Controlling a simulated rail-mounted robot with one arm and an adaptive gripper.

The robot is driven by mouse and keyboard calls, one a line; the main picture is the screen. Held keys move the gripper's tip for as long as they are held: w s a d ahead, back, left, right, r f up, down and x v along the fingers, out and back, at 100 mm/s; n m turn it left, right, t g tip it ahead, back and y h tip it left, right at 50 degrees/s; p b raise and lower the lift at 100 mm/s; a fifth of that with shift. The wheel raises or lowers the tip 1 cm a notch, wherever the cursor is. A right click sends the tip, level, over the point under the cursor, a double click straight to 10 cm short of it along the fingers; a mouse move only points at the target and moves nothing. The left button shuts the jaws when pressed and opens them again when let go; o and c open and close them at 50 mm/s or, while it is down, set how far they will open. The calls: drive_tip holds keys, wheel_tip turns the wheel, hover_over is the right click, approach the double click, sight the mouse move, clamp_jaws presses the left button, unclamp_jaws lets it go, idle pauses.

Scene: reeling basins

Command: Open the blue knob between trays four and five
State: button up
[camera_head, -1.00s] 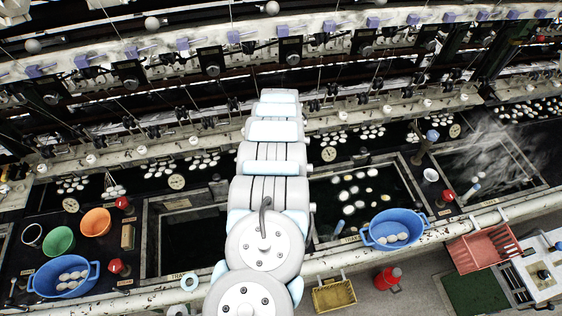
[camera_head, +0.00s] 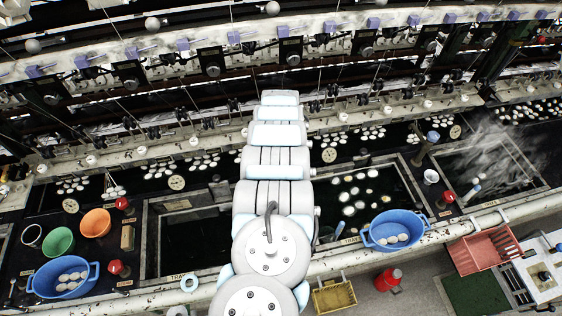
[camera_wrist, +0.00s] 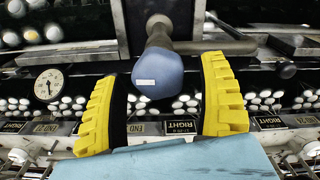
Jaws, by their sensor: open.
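In the wrist view a rounded blue knob (camera_wrist: 158,74) with a small white label sits on a dark post. My gripper (camera_wrist: 162,88) has its two yellow ribbed fingers apart, one on each side of this knob, with visible gaps. Another blue knob (camera_head: 432,135) stands on a post to the right there. Tray numbers are not readable.
A dial gauge (camera_wrist: 49,85) is left of the fingers, and white cocoons fill the background. In the head view, a blue basin (camera_head: 394,230) with cocoons stands right of my arm. A yellow crate (camera_head: 334,297) and a red crate (camera_head: 487,250) are near the front.

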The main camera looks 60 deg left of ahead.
wheel_tip(320, 180, up, 12)
idle(1.0)
